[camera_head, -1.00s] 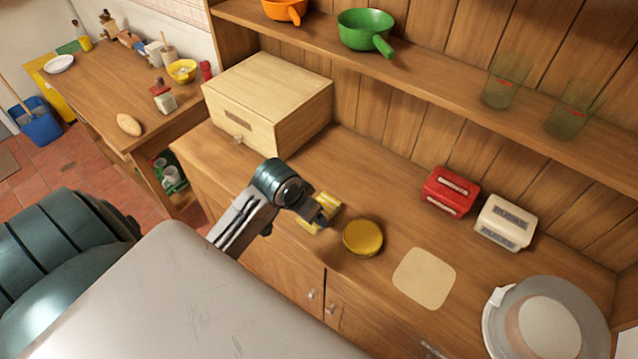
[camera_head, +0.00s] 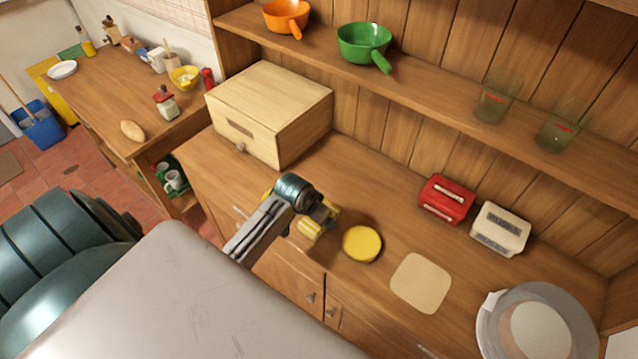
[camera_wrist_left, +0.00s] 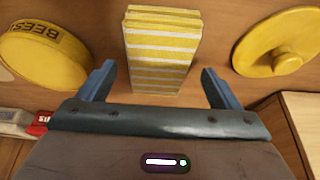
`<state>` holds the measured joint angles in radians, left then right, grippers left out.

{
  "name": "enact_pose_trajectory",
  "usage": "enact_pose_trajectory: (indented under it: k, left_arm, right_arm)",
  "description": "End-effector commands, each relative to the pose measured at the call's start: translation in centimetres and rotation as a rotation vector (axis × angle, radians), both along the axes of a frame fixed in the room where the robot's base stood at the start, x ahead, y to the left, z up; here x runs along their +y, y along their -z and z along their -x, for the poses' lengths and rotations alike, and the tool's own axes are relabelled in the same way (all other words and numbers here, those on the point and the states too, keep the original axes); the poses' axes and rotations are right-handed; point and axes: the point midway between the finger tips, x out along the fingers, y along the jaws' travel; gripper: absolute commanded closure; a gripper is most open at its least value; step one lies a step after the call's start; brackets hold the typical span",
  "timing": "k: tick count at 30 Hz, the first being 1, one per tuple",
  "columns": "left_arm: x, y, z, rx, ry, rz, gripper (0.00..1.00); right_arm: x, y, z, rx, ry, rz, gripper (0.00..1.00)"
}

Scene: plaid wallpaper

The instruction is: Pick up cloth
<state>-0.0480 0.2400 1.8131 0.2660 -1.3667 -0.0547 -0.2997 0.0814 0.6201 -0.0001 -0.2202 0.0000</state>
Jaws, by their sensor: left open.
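The cloth (camera_head: 312,227) is a folded yellow and white striped bundle on the wooden counter, partly hidden by my left gripper in the head view. In the left wrist view the cloth (camera_wrist_left: 162,52) lies ahead, between the lines of the two fingers. My left gripper (camera_head: 328,213) is open and empty above the cloth; its blue fingers also show in the left wrist view (camera_wrist_left: 160,84). I cannot tell whether the fingertips touch the cloth. My right gripper is not in view.
A round yellow tin (camera_head: 362,244) stands close right of the cloth. A yellow lid (camera_wrist_left: 278,42) lies on its other side. A wooden bread box (camera_head: 268,112) stands behind. A flat beige square (camera_head: 421,283) and red (camera_head: 447,199) and white (camera_head: 500,229) boxes are farther right.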

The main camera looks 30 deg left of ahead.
Motion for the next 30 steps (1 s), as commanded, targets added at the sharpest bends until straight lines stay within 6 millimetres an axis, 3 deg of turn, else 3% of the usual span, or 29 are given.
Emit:
enact_pose_trajectory:
  k: [4,11,12,19,30]
  left_arm:
    - [-0.07,1.1,-0.46,0.001,0.001,0.0,0.15]
    - [-0.08,1.35,-0.54,-0.001,0.001,-0.001,0.15]
    - [-0.08,1.34,-0.55,-0.001,0.001,-0.001,0.17]
    - [-0.08,1.32,-0.54,-0.001,0.001,-0.001,0.62]
    - [-0.07,1.1,-0.58,-0.002,0.001,-0.001,0.63]
  right_arm:
    - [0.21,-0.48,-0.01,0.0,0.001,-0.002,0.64]
    - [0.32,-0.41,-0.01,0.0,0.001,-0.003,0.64]
    - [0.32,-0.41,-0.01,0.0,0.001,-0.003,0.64]
    - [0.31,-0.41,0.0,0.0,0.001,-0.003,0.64]
    - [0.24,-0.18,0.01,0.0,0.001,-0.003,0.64]
